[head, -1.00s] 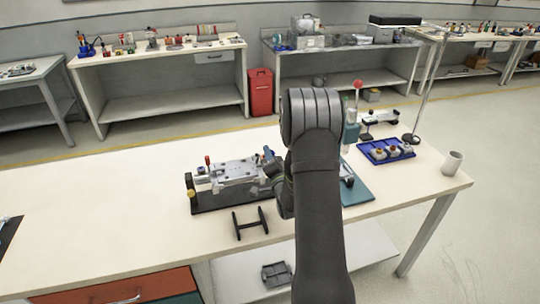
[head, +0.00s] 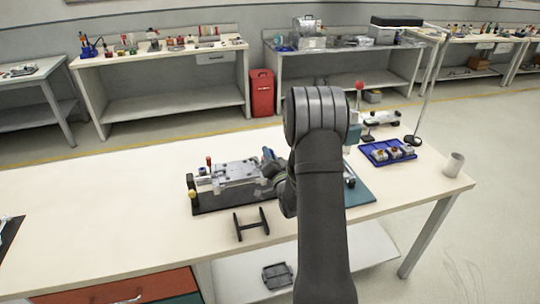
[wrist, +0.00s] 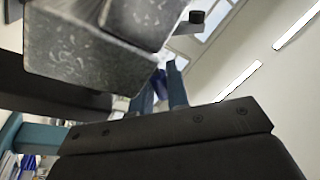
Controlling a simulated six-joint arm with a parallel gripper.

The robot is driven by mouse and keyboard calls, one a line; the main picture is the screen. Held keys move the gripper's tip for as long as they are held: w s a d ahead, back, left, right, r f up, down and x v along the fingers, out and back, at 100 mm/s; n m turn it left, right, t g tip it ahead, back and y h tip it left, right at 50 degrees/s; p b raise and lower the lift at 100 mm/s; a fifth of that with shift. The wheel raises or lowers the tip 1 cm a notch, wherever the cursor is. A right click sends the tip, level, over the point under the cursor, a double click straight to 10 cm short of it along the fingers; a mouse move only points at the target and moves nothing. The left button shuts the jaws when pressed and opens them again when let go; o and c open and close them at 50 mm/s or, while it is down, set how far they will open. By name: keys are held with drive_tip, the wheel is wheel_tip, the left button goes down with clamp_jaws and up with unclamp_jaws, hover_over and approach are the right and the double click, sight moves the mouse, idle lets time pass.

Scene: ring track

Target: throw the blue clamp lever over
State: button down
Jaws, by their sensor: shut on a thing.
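A metal fixture (head: 235,172) sits on a black base plate (head: 215,203) on the pale workbench. My gripper (head: 270,165) is at the right end of this fixture, partly hidden by my own arm. The blue clamp lever (head: 267,154) shows as a small blue piece standing up at that end, against my gripper. In the wrist view, my gripper's two teal fingers (wrist: 161,90) are shut on the lever, and a bit of deep blue (wrist: 137,103) shows between them. Most of the lever is hidden. A grey metal block of the fixture (wrist: 85,65) is close to the fingers.
A black stand (head: 251,223) lies in front of the fixture. Right of my arm are a teal plate (head: 358,195), a blue tray (head: 375,156) with several parts, a white cup (head: 454,164) and a lamp post (head: 428,90). The workbench's left part (head: 95,205) is mostly clear.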

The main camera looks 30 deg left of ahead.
drive_tip(key=c, duration=1.7)
unclamp_jaws()
drive_tip(key=v, duration=1.7)
drive_tip(key=shift+s+d, duration=0.1)
drive_tip(key=shift+d, duration=0.1)
